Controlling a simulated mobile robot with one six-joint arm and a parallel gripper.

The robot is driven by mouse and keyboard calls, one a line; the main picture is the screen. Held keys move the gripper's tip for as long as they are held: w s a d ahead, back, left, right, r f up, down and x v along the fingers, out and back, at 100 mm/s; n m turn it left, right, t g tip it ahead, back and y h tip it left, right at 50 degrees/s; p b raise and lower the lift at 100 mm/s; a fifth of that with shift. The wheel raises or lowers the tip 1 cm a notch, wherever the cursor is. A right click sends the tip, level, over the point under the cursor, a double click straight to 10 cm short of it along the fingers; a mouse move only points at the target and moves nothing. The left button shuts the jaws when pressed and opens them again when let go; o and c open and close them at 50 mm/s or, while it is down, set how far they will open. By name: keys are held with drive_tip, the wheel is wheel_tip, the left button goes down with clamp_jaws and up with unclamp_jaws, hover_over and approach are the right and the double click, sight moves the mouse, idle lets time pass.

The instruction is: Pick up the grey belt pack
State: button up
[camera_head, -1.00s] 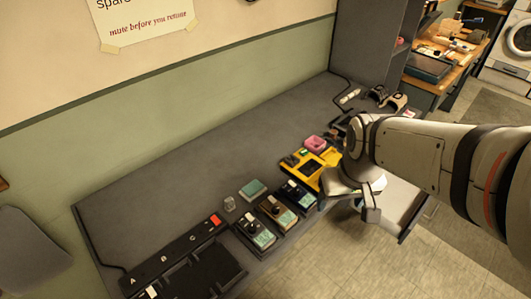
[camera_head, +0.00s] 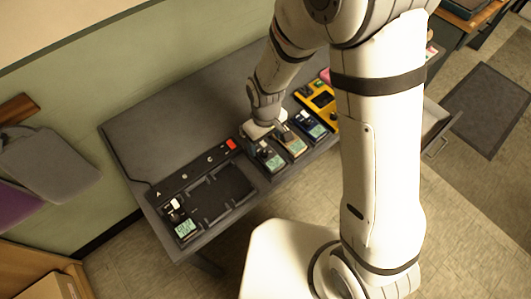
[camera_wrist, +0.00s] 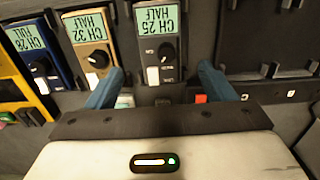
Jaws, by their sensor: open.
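The grey belt pack (camera_wrist: 157,58), labelled CH 25 HALF, has a black knob and a pale green screen. In the wrist view it lies between the two blue fingers of my open gripper (camera_wrist: 161,73), with a gap on each side. In the head view the grey pack (camera_head: 270,157) sits on the bench just in front of my gripper (camera_head: 264,131), which hides its far end. The tan pack (camera_wrist: 91,45), CH 32 HALF, is beside it on the left, followed by the blue pack (camera_wrist: 37,58), CH 28 FULL.
A black charging tray (camera_head: 245,190) with lettered bays is left of the packs. Another pack (camera_head: 180,219) sits in its left bay. A red block (camera_head: 231,144) is at the charger's strip. A yellow tray (camera_head: 321,97) stands right of the blue pack.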

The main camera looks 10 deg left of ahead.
sight(267, 152)
drive_tip(key=f, duration=0.2)
drive_tip(key=f+p, duration=0.1)
drive_tip(key=f, duration=0.1)
drive_tip(key=shift+s+d, duration=0.3)
drive_tip(key=shift+f, duration=0.7)
drive_tip(key=c, duration=1.2)
